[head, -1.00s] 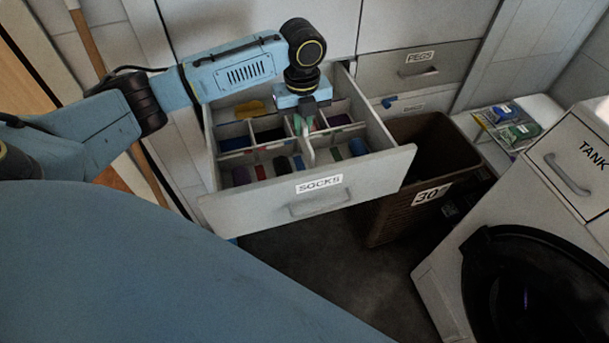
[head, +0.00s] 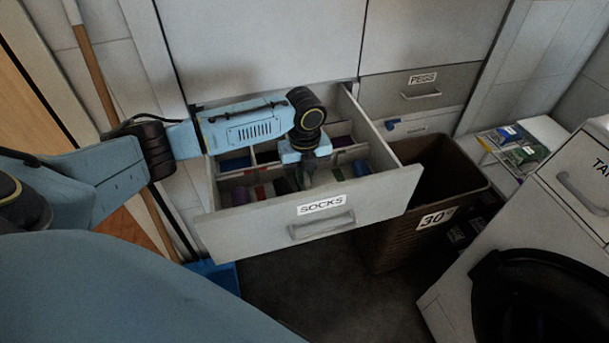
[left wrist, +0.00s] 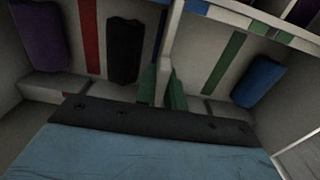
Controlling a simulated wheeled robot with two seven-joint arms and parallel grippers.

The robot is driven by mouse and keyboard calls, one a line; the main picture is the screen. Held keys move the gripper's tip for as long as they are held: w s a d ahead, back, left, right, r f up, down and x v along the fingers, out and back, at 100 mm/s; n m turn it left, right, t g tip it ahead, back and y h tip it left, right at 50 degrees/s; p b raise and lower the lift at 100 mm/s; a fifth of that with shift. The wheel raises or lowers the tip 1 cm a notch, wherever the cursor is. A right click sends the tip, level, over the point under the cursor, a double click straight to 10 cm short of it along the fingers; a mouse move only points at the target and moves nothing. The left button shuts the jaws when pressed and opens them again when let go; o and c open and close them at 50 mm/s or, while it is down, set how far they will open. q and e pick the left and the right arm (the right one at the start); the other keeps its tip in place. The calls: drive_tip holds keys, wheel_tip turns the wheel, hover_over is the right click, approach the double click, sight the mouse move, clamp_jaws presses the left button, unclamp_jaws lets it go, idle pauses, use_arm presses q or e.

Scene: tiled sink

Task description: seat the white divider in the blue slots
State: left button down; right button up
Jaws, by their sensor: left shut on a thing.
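My left gripper (left wrist: 163,88) has green fingertips, shut on the white divider (left wrist: 169,45), a thin panel standing between them in the left wrist view. A blue strip (left wrist: 160,32) shows along the divider's left side, and a blue mark (left wrist: 197,6) sits on the long cross partition near its top end. Whether the divider's edges are inside the blue slots cannot be told. In the head view the left gripper (head: 308,172) reaches down into the open drawer behind its front panel; its fingertips and most of the divider are hidden there. My right gripper is out of view.
The SOCKS drawer (head: 322,222) holds rolled socks, purple (left wrist: 38,35), black (left wrist: 125,50) and blue (left wrist: 258,82), on either side. Red (left wrist: 88,35) and green (left wrist: 222,62) strips mark other positions. A brown basket (head: 446,180) stands right of the drawer.

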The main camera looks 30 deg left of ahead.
use_arm(q)
drive_tip(key=c, duration=1.9)
unclamp_jaws()
drive_tip(key=shift+f, duration=0.15)
drive_tip(key=shift+c, duration=0.2)
drive_tip(key=o, duration=0.4)
drive_tip(key=shift+o, duration=0.2)
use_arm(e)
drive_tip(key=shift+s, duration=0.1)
